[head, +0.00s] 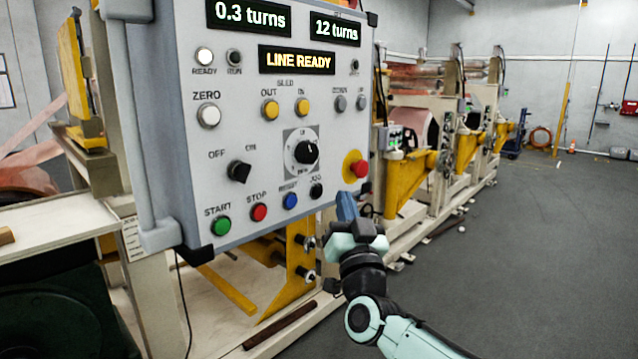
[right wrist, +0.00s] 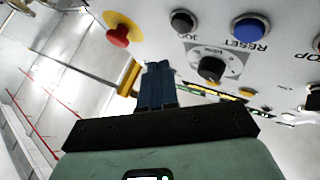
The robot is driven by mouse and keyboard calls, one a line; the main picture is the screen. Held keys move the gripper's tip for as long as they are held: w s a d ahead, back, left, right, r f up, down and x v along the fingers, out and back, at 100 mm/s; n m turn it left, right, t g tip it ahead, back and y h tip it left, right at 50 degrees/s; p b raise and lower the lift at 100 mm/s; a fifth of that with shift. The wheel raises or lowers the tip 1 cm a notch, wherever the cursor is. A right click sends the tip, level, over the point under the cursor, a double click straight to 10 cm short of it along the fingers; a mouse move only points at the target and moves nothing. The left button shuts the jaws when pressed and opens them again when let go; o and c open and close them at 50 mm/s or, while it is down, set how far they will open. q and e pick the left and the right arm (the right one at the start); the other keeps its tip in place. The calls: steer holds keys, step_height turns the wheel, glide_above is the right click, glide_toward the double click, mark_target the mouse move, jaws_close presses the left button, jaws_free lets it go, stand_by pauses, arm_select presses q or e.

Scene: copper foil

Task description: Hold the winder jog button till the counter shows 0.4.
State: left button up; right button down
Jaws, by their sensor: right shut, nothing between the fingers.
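The winder control panel (head: 260,120) fills the upper left of the head view. Its counter (head: 249,16) reads 0.3 turns. The black jog button (head: 316,191) is at the lower right of the panel, right of the blue reset button (head: 290,201). It also shows near the top of the right wrist view (right wrist: 183,22), beside the word JOG, turned over. My right gripper (head: 346,205) is shut and empty, with its blue fingers (right wrist: 158,82) just right of the jog button in the head view. The fingertips look apart from it. My left gripper is not in view.
A red emergency stop (head: 358,168) on a yellow base sits above and right of the jog button, close to my fingers. A second display (head: 335,28) reads 12 turns; another (head: 296,60) reads LINE READY.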

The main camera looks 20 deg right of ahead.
mark_target(317, 192)
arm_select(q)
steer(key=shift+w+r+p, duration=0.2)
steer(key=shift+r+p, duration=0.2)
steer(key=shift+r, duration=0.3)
arm_select(e)
steer(key=shift+w+a, duration=0.3)
steer(key=shift+w, duration=0.4)
steer(key=shift+w+a, duration=0.25)
steer(key=shift+w, duration=0.4)
stand_by(0.4)
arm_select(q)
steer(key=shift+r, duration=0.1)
arm_select(e)
steer(key=shift+w+a, duration=0.15)
steer(key=shift+w, duration=0.3)
arm_select(q)
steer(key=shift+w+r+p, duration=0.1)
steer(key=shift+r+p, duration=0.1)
steer(key=shift+p, duration=0.1)
arm_select(e)
steer(key=shift+w+a, duration=0.2)
steer(key=shift+w, duration=0.2)
stand_by(1.1)
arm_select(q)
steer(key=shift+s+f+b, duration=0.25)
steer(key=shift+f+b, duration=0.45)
arm_select(e)
steer(key=shift+s+d, duration=0.35)
steer(key=shift+s, duration=0.5)
